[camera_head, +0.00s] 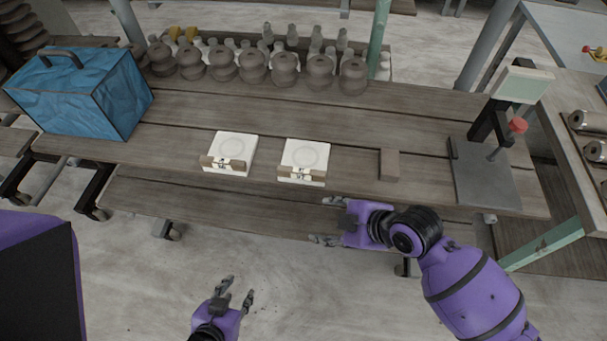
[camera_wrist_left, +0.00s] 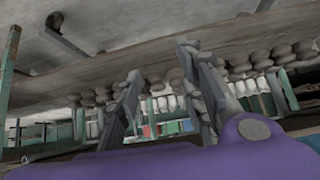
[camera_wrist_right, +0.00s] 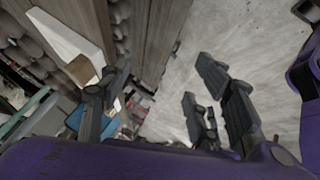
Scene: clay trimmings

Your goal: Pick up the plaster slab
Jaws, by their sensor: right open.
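Two white plaster slabs lie flat on the wooden bench in the head view, a left slab (camera_head: 231,146) and a right slab (camera_head: 306,152). Each has a faint round mark on top and a brown, marked front edge. My right gripper (camera_head: 322,220) is open and empty, in front of the bench edge and just nearer than the right slab. A white slab (camera_wrist_right: 62,37) also shows in the right wrist view, to the left of the fingers. My left gripper (camera_head: 236,291) is open and empty, lower and well in front of the bench.
A blue box with a handle (camera_head: 85,95) stands at the bench's left. Rows of brown rounded pieces (camera_head: 254,68) line the back. A small brown block (camera_head: 389,164) lies right of the slabs, before a metal press stand (camera_head: 487,172). The bench between is clear.

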